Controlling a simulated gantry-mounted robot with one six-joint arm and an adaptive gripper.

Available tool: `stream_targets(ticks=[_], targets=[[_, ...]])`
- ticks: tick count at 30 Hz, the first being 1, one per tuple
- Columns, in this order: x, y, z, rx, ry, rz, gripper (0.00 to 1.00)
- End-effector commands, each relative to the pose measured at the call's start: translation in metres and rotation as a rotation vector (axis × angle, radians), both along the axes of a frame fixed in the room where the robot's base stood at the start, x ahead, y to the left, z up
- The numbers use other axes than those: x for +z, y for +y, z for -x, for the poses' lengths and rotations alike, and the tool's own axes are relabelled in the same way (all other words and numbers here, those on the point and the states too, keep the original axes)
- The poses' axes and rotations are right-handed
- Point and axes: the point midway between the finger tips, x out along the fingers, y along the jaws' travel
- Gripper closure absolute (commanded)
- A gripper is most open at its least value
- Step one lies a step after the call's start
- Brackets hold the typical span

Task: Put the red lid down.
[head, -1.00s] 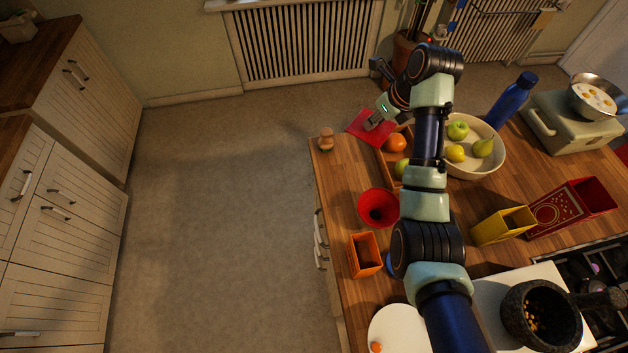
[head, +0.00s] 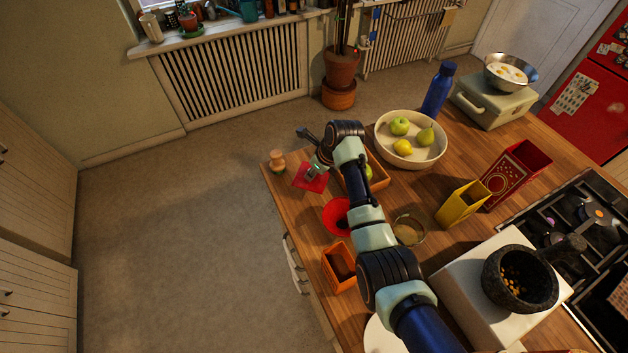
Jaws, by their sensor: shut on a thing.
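The red lid (head: 309,178) is a flat red square near the far left corner of the wooden counter in the head view. My gripper (head: 315,170) is shut on the red lid at its upper right part. The lid looks tilted, and I cannot tell whether it touches the counter. My arm hides part of the area to the right of the lid.
A small wooden shaker (head: 277,161) stands left of the lid. A wooden tray (head: 379,177) with fruit lies to the right. A red bowl (head: 337,216) and an orange box (head: 339,267) stand nearer. The fruit bowl (head: 440,150) is farther right.

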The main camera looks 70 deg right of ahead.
Motion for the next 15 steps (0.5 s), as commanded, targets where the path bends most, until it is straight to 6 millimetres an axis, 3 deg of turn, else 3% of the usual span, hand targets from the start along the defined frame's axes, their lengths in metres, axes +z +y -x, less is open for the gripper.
stream_targets(ticks=[3, 9, 15], targets=[[-0.006, 0.000, 0.000, 0.000, 0.001, -0.001, 1.00], [-0.040, 0.000, 0.000, 0.001, 0.002, -0.002, 1.00], [-0.042, 0.000, 0.000, 0.000, -0.001, 0.000, 1.00]])
